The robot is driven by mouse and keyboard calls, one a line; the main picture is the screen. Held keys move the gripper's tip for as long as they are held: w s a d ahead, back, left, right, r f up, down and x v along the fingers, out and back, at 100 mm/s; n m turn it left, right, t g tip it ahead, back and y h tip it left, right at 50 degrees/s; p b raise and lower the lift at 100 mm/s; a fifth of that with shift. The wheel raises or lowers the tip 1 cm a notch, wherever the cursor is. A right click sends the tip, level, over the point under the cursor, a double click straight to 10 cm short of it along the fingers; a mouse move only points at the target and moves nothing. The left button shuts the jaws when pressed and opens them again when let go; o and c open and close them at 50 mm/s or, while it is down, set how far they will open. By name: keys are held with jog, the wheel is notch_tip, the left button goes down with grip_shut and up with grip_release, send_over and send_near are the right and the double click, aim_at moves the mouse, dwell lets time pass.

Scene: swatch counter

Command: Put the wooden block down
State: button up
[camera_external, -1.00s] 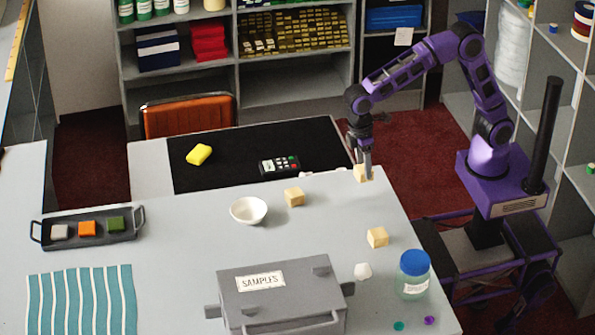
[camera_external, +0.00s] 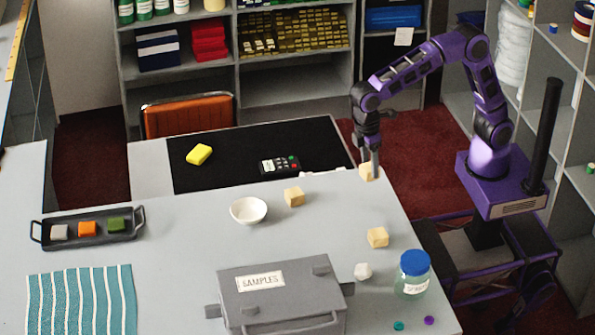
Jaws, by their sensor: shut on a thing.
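A pale wooden block (camera_external: 365,173) is between the fingers of my gripper (camera_external: 372,168), at the back right corner of the grey counter (camera_external: 190,235). My gripper points down and is shut on this block. The fingers hide part of the block, and I cannot tell whether it touches the counter. Two similar wooden blocks sit on the counter: one (camera_external: 294,196) beside the white bowl, one (camera_external: 378,237) nearer the front right.
A white bowl (camera_external: 248,210), a grey samples box (camera_external: 281,290), a blue-lidded jar (camera_external: 413,277) and a white lump (camera_external: 362,271) stand on the counter. A dark tray (camera_external: 88,241) holds coloured pieces at left. A black mat (camera_external: 235,160) holds a yellow sponge (camera_external: 199,154) and a remote (camera_external: 280,165).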

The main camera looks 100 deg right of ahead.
notch_tip(320, 180, down, 10)
jog(key=shift+r, duration=0.15)
dwell(0.3)
jog(key=shift+f+b, duration=0.2)
jog(key=shift+b, duration=0.15)
jog(key=o, duration=1.3)
jog(key=shift+o, duration=0.2)
jog(key=shift+f, duration=0.1)
notch_tip(320, 180, up, 17)
jog(key=p, duration=0.2)
send_over(365, 167)
jog(key=shift+d, duration=0.1)
jog(key=shift+o, duration=1.2)
jog(key=shift+r, duration=0.35)
